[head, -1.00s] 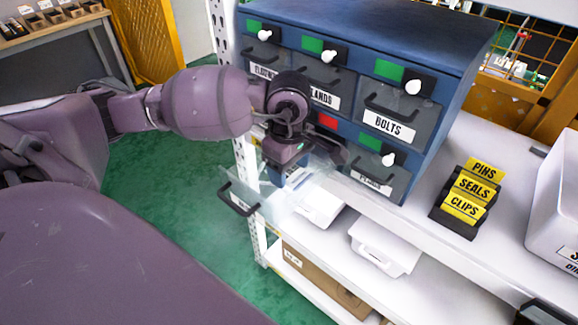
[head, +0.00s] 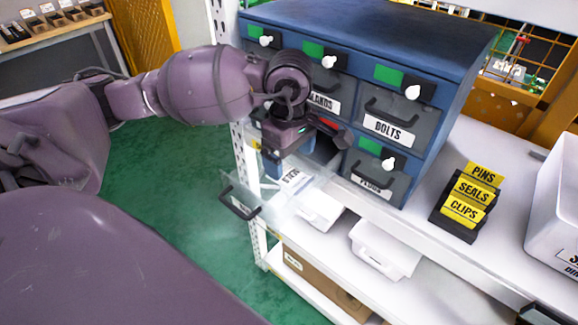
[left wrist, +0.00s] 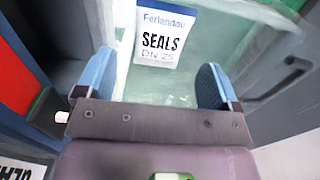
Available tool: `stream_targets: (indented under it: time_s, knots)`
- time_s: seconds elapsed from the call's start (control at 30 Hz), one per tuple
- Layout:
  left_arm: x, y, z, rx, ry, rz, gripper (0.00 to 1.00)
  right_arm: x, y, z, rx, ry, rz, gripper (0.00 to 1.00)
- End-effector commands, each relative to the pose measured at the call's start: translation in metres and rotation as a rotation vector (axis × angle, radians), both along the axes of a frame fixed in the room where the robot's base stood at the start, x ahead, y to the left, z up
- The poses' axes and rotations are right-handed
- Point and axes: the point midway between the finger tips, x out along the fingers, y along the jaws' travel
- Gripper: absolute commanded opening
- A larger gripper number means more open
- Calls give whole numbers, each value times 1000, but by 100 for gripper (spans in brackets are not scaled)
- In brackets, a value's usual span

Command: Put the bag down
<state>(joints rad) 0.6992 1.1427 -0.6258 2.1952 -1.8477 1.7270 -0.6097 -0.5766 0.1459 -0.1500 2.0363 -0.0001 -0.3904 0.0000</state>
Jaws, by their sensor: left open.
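The bag of seals (head: 291,180) lies in the pulled-out clear drawer (head: 247,186) at the lower left of the blue cabinet. Its white label, reading SEALS DN 25, also shows in the left wrist view (left wrist: 163,38). My left gripper (head: 276,166) is over the drawer, its blue fingers pointing down. In the left wrist view its fingers (left wrist: 155,85) are spread wide, with the bag's label beyond the gap between them and nothing held. The bag's clear part is hard to tell from the drawer floor. My right gripper is not in view.
The blue cabinet (head: 370,30) has several closed drawers with white knobs, beside my left gripper. A yellow-labelled rack (head: 466,205) and a white bin (head: 560,200) stand on the shelf to the right. White trays (head: 385,250) sit below. Green floor is free at left.

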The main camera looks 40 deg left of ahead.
Motion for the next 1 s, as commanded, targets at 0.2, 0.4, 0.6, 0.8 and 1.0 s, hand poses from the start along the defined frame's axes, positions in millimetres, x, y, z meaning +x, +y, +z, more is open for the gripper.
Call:
stream_targets:
  time_s: [0.2, 0.4, 0.6, 0.8, 1.0]
  knots:
    - [0, 0, 25, 1, -1, 0, 87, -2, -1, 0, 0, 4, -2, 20]
    - [0, 0, 30, 0, 1, 1, 87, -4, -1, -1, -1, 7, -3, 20]
    - [0, 0, 30, 0, 2, 0, 87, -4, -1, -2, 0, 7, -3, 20]
    - [0, 0, 30, 0, 1, 0, 87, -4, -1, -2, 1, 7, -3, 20]
    - [0, 0, 30, 0, 1, 0, 87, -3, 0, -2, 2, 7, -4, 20]
